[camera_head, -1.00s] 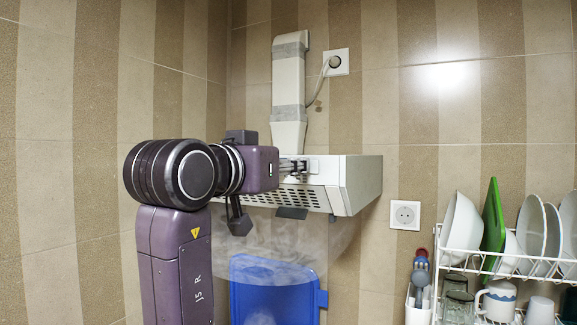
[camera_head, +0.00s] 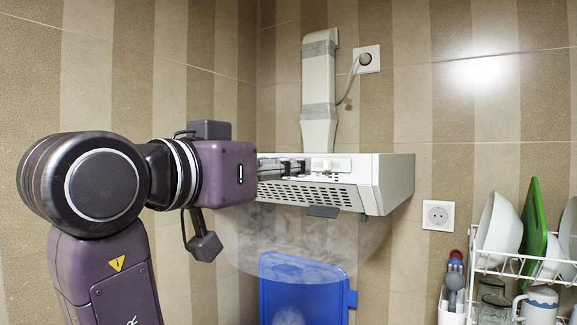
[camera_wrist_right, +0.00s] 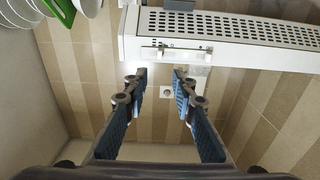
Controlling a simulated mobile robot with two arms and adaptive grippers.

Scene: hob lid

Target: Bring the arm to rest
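An arm of mine marked R comes up from the lower left in the head view. Its purple gripper (camera_head: 280,168) is in front of the left part of the white range hood (camera_head: 345,180), with its fingers pointing right. I cannot tell from the head view whether they touch the hood. In the right wrist view my right gripper (camera_wrist_right: 158,78) has its two fingers apart, with nothing between them. The hood's grille (camera_wrist_right: 235,27) and a small control on its edge (camera_wrist_right: 160,52) are beyond the fingertips. My left gripper is not in view.
A translucent grey shape (camera_head: 330,240) hangs below the hood, in front of a blue panel (camera_head: 300,298). A white dish rack (camera_head: 490,268) with plates, a green board (camera_head: 534,225) and cups stands at the right. A wall socket (camera_head: 438,215) is between them.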

